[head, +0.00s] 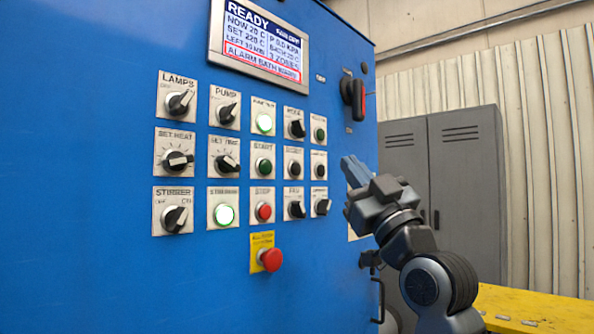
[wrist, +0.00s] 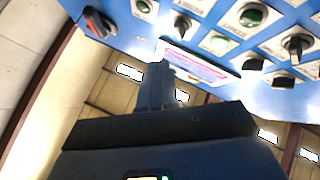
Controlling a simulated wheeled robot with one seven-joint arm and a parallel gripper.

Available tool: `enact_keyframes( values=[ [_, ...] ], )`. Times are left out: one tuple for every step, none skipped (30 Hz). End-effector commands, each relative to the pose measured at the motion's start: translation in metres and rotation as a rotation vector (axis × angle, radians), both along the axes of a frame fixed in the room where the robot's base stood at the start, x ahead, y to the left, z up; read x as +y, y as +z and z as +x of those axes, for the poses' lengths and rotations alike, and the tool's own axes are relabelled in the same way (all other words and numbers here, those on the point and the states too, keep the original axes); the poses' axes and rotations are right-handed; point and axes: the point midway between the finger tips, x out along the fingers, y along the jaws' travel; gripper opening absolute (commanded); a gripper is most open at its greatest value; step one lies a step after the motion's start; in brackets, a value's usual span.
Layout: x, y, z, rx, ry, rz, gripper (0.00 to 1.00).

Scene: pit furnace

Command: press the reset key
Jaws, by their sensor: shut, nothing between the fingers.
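The blue furnace panel (head: 100,120) carries several rows of switches and buttons. Right of the green START button (head: 264,166) is a dark round button (head: 294,167) whose label looks like RESET, but the small print is blurred. My gripper (head: 346,160) is shut and empty, to the right of the button columns in the head view. In the wrist view its narrow fingers (wrist: 158,82) point toward the panel, which shows tilted along the top. I cannot tell which button there is the reset key. The fingertips appear to touch no button.
A screen (head: 262,42) above the buttons reads READY with a red-framed alarm line. A red emergency button (head: 270,259) sits below, and a red-black rotary switch (head: 354,98) at upper right. Grey lockers (head: 445,185) and a yellow surface (head: 535,308) stand right.

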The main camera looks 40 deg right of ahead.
Motion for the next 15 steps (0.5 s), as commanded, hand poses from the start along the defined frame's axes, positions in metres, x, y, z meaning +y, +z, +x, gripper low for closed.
enact_keyframes(
  values=[
    [0.0, 0.0, 0.0, 0.0, 0.0, 0.0, 0.0],
    [0.0, 0.0, 0.001, 0.0, 0.0, 0.0, 0.0],
    [0.0, 0.0, 0.001, 0.0, 0.001, 0.001, 0.0],
    [0.0, 0.0, 0.003, 0.0, 0.001, 0.001, 0.0],
    [0.0, 0.0, 0.004, 0.0, 0.001, 0.001, 0.0],
    [0.001, 0.001, 0.007, 0.0, 0.001, 0.001, 0.0],
    [0.001, 0.001, 0.009, 0.0, 0.002, 0.001, 0.0],
    [0.001, 0.001, 0.012, 0.0, 0.002, 0.001, 0.0],
    [0.001, 0.001, 0.016, 0.001, 0.002, 0.002, 0.0],
    [0.001, 0.001, 0.02, 0.001, 0.002, 0.002, 0.0],
    [0.001, 0.001, 0.024, 0.0, 0.003, 0.002, 0.0],
    [0.002, 0.001, 0.029, 0.001, 0.002, 0.001, 0.0],
    [0.002, 0.001, 0.034, 0.001, 0.002, 0.001, 0.0],
    [0.002, 0.002, 0.037, 0.0, 0.002, 0.001, 0.0],
    [0.002, 0.001, 0.043, 0.0, 0.002, 0.001, 0.0]
  ],
)
